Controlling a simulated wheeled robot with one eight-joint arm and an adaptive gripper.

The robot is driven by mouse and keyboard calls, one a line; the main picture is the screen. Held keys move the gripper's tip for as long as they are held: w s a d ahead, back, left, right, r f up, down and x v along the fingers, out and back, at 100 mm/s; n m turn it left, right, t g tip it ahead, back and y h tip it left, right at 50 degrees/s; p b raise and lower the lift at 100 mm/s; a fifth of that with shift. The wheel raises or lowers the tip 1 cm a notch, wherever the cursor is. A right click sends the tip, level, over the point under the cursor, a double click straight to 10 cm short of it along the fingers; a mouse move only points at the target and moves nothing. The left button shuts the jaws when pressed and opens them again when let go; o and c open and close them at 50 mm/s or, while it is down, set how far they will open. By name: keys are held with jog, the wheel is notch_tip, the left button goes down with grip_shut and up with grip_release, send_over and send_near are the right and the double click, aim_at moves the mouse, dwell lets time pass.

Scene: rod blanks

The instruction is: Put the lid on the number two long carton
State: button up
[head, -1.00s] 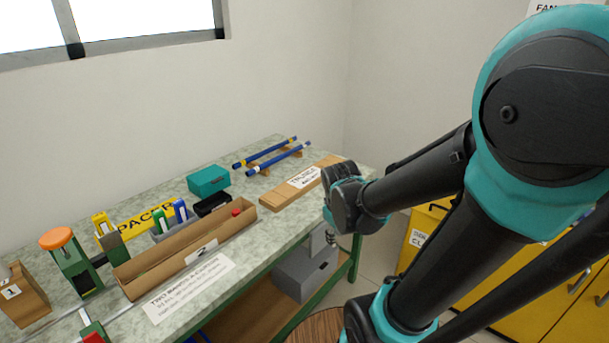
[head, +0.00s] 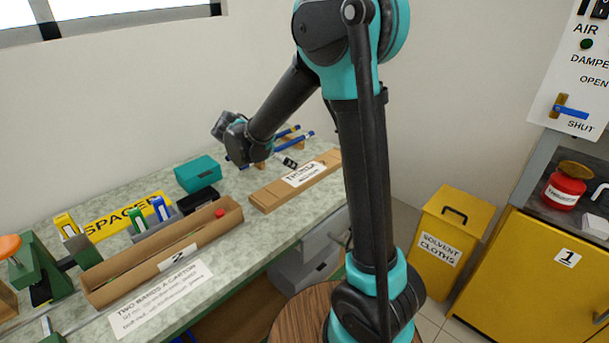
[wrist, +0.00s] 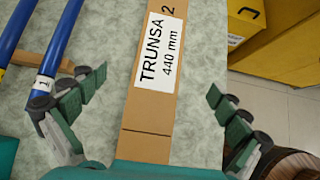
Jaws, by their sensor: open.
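The number two carton (head: 165,252) is a long open cardboard trough on the bench, with a "2" label on its front side. Something red shows inside near its right end. The lid (head: 265,200) is a long flat cardboard piece lying on the bench beyond the carton's right end. In the wrist view the lid (wrist: 150,110) shows its label "TRUNSA 440 mm" and a 2. My gripper (wrist: 155,88) is open and empty, with its fingers spread on either side of the lid.
Blue rods (wrist: 50,55) lie on supports just left of the lid. A teal box (head: 198,174) and a black tray (head: 198,200) stand behind the carton. A green fixture (head: 40,265) stands at its left. A yellow solvent-cloths bin (head: 445,235) stands right of the bench.

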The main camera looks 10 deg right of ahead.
send_near(305, 173)
jog(key=x, duration=0.2)
jog(key=shift+w+d+f, duration=0.15)
jog(key=shift+w+f, duration=0.05)
jog(key=shift+w, duration=0.05)
jog(key=shift+x, duration=2.95)
jog(key=shift+s+f, duration=0.1)
jog(key=shift+s, duration=0.05)
jog(key=c, duration=1.1)
